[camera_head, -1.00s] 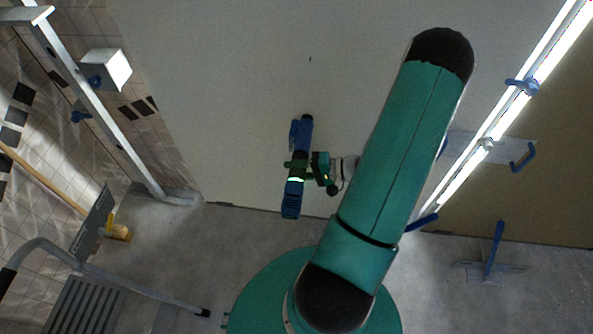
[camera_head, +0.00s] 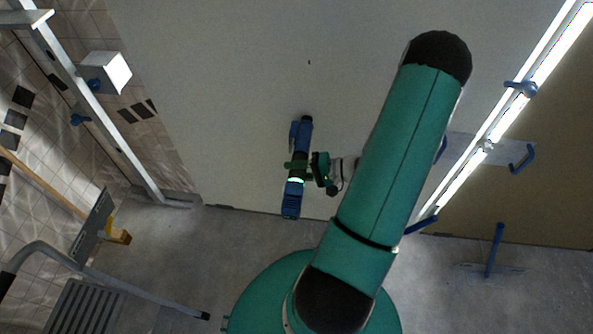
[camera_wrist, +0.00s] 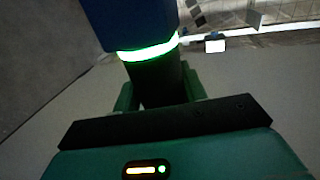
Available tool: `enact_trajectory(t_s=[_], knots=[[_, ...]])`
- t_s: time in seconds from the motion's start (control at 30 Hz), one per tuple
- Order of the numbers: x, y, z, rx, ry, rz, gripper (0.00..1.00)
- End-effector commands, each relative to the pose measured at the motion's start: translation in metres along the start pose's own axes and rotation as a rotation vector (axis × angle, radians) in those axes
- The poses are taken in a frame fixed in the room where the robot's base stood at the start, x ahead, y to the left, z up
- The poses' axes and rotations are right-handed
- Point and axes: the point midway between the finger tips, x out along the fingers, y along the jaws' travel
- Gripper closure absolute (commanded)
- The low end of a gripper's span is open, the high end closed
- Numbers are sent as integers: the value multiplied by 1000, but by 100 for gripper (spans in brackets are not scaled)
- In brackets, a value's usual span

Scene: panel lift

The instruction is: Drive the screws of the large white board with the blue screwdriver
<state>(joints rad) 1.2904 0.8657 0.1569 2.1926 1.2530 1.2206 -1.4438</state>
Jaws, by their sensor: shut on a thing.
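The blue screwdriver (camera_head: 291,200) is a blue and black power tool with a lit ring. My gripper (camera_head: 299,168) is shut around its dark middle. In the wrist view the screwdriver's blue body (camera_wrist: 140,22) and glowing ring fill the top, with my green gripper fingers (camera_wrist: 158,88) on both sides of the dark part below. The large white board (camera_head: 240,90) spans the middle of the head view behind the tool. A small dark mark (camera_head: 309,62) shows on it above the screwdriver; I cannot tell if it is a screw. I cannot tell whether the tool tip touches the board.
A bright light strip (camera_head: 500,110) runs along the right. Blue-handled metal brackets (camera_head: 494,262) stand at right. At left are a metal frame (camera_head: 100,110), a white box (camera_head: 106,72), a grey-stepped ladder (camera_head: 85,305) and a yellow-based tool (camera_head: 118,236). Bare floor (camera_head: 215,245) lies below the board.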

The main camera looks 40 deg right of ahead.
Motion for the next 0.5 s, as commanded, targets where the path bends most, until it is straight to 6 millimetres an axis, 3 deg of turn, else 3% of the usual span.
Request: enact_trajectory(t_s=[0.5], knots=[[0, -1, -5, -2, 0, -3, 100]])
